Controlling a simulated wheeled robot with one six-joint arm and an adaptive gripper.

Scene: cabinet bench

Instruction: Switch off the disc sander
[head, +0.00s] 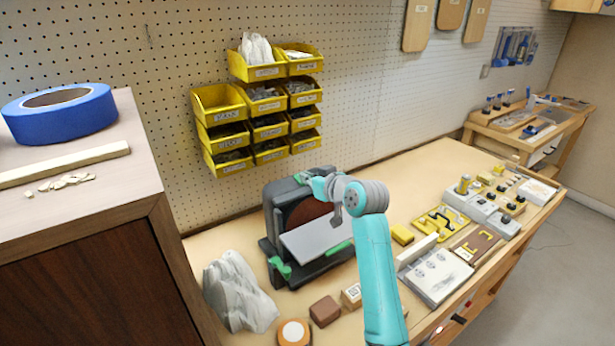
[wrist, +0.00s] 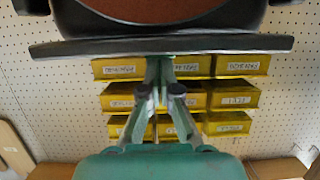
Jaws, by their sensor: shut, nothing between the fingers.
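The disc sander (head: 285,225) stands on the bench, with a dark housing, a brown disc, a grey work table (head: 318,236) and green parts low on its front. My gripper (head: 304,179) is at the top of the sander, partly overlapping the housing. In the wrist view, my gripper (wrist: 160,98) has its fingers together and nothing between them. That view looks upside down; the sander's dark edge and brown disc (wrist: 155,9) cross its top. I cannot make out the sander's switch, nor whether my fingers touch the housing.
Yellow bins (head: 268,128) hang on the pegboard behind. A grey rock-like lump (head: 238,290) is left of the sander; a brown block (head: 325,311) and a round wooden piece (head: 294,333) are in front. Switch boxes (head: 482,208) stand right. A tall cabinet (head: 85,235) bounds the left.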

